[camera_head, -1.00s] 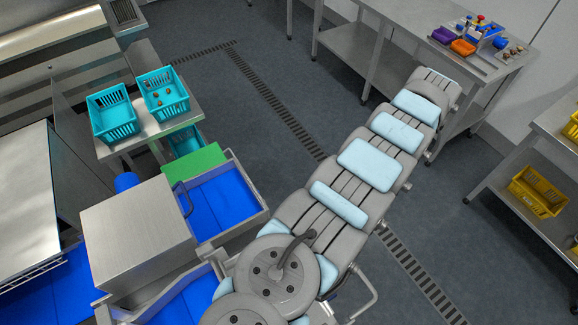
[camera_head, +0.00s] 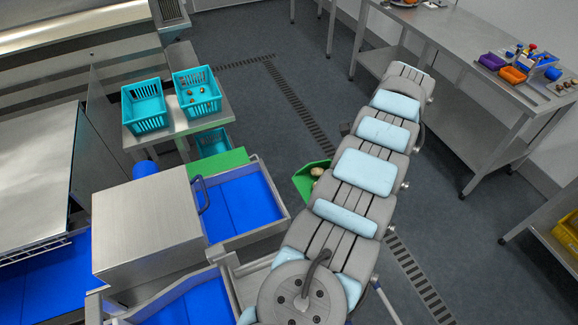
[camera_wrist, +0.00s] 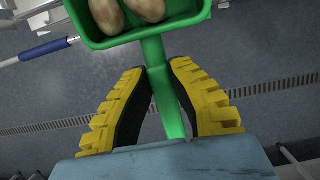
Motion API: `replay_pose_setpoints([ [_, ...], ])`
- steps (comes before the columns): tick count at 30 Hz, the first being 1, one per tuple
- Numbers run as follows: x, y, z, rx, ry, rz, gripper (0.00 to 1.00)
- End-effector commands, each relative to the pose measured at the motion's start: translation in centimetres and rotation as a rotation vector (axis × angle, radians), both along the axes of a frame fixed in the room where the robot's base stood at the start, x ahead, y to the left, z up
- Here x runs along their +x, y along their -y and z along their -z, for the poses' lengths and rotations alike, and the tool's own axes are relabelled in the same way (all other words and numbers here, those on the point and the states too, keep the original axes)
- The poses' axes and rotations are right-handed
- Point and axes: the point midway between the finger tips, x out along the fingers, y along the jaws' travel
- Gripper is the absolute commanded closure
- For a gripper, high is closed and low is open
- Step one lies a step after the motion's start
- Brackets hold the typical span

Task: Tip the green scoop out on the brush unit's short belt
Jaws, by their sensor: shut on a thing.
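The green scoop (camera_head: 311,180) shows beside my arm in the head view, its far part hidden by the arm. In the wrist view, my gripper (camera_wrist: 160,68) is shut on the handle of the green scoop (camera_wrist: 160,92), with yellow ribbed fingers either side. The scoop's bowl holds brown dates (camera_wrist: 127,10). The brush unit appears as a steel box (camera_head: 145,225) with a blue belt (camera_head: 240,200) in a steel-walled tray at its right. The scoop is to the right of this belt, apart from it. My gripper is hidden in the head view.
Another blue belt (camera_head: 195,303) lies in front. Two teal baskets (camera_head: 145,108) stand on a steel table behind.

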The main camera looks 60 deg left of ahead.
Motion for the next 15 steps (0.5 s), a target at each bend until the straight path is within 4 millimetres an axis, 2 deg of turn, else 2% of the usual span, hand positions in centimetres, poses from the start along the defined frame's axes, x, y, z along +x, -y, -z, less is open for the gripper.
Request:
replay_pose_setpoints([
  [15,-3.0,-5.4,2.1,0.004,-0.002,0.009,1.0],
])
